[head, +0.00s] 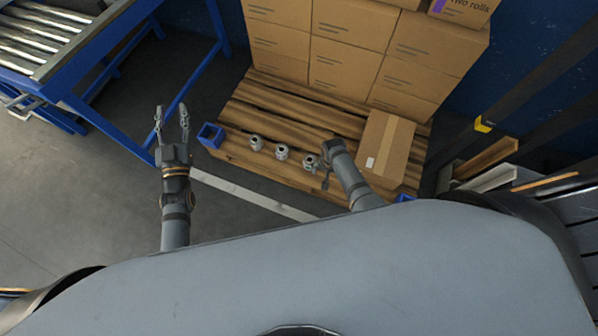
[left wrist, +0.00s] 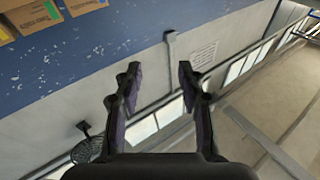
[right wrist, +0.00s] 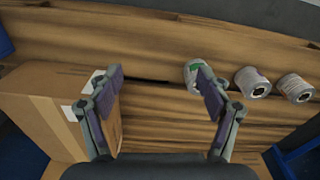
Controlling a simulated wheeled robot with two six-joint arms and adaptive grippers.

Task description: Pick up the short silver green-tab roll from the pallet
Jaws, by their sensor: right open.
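The short silver roll with a green tab (right wrist: 193,75) lies on the wooden pallet (right wrist: 150,35). In the right wrist view one finger partly covers it. In the head view the silver roll (head: 309,161) is the rightmost of three in a row, close beside my right gripper (head: 321,172). My right gripper (right wrist: 159,73) is open and empty above the planks; the roll appears at its right finger, not centred between the fingers. My left gripper (head: 171,108) is open and empty, left of the pallet; its open fingers also show in the left wrist view (left wrist: 160,68).
Two other silver rolls (head: 256,143) (head: 282,152) stand left of it. A cardboard box (head: 388,145) sits right of my right gripper, with stacked boxes (head: 340,60) behind. A roller conveyor (head: 40,45) stands far left.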

